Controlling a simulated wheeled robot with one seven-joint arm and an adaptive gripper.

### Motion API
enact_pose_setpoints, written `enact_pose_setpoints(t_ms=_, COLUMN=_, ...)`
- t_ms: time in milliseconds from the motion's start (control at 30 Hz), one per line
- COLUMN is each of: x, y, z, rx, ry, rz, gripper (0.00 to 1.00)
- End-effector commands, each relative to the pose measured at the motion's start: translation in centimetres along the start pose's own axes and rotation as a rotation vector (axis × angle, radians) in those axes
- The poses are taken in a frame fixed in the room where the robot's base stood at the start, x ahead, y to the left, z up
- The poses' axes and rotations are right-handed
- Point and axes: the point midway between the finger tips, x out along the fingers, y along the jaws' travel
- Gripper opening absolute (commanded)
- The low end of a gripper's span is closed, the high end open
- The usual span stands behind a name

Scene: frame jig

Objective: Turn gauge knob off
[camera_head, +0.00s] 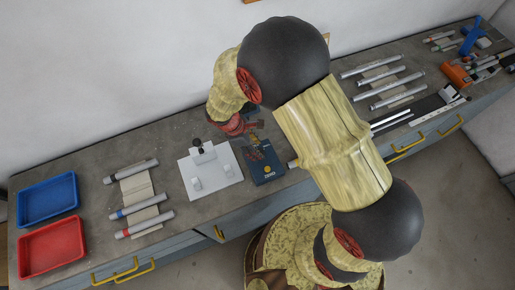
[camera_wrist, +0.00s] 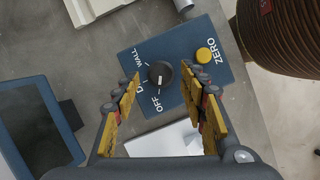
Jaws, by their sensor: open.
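The gauge is a dark blue panel (camera_wrist: 207,35) marked WALL, OFF and ZERO, with another label partly hidden by a finger. Its round black knob (camera_wrist: 160,73) has a small white mark that appears to face the OFF side. A yellow button (camera_wrist: 204,55) sits beside ZERO. The panel also shows in the head view (camera_head: 266,172), partly under my arm. My gripper (camera_wrist: 161,75) is open, its yellow-padded fingers on either side of the knob; contact cannot be told. In the head view my gripper (camera_head: 256,126) is largely hidden by the arm.
A white board (camera_head: 225,177) with small fixtures lies left of the gauge. Marked tubes on a rest (camera_head: 138,190), a blue tray (camera_head: 47,198) and a red tray (camera_head: 52,246) are farther left. More rods (camera_head: 390,85) and tools lie right along the bench.

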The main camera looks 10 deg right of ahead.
Motion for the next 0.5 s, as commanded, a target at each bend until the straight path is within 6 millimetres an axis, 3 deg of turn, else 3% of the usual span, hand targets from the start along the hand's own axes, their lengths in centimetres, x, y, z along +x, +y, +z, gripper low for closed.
enact_pose_setpoints(t_ms=300, x=-6.4, y=0.1, z=-0.1, rx=0.0, ry=0.003, rz=0.003, gripper=0.43)
enact_pose_setpoints(t_ms=500, x=-9.4, y=0.1, z=-0.1, rx=0.0, ry=0.002, rz=0.002, gripper=0.43)
